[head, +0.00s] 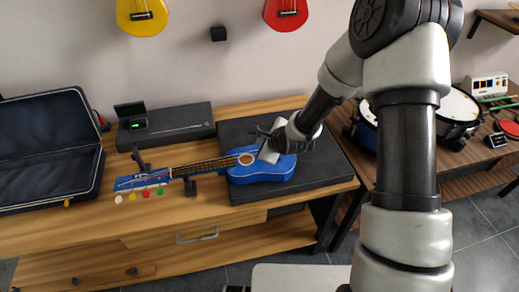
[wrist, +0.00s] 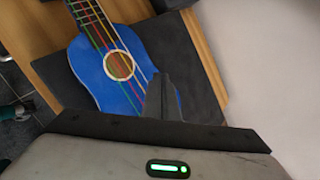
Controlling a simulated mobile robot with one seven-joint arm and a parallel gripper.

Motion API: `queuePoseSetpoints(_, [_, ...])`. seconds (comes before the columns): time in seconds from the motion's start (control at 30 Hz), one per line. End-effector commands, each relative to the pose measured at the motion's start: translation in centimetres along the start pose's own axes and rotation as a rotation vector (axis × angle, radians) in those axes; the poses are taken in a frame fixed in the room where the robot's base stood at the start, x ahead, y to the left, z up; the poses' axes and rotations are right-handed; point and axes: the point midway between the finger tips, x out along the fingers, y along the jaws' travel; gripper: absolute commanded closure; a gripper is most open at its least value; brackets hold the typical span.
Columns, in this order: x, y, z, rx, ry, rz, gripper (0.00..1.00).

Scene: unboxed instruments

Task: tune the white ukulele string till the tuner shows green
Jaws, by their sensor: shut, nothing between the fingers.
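A blue ukulele (head: 262,172) lies on a dark mat, its neck pointing left. It also fills the middle of the wrist view (wrist: 122,92), with coloured strings crossing the round sound hole. The headstock (head: 143,181) carries a white peg (head: 118,199), with red, yellow and green pegs beside it. A small dark device, seemingly the tuner (head: 132,112), stands behind the headstock and shows a green patch; its reading is too small to tell. My gripper (head: 268,151) is over the ukulele body near the sound hole. Its fingers (wrist: 166,90) are shut and empty; contact with the strings is unclear.
The ukulele's mat (head: 325,165) covers the right of the wooden bench (head: 110,228). A long dark case (head: 188,124) lies behind the neck. An open case (head: 45,145) stands at the left. Stands hold the neck. Drums (head: 458,112) are on another table at right.

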Motion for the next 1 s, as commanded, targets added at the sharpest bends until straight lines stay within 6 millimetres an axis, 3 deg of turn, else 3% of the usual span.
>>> queuePoseSetpoints(1.0, [0.59, 0.43, -0.44, 0.000, 0.000, 0.000, 1.00])
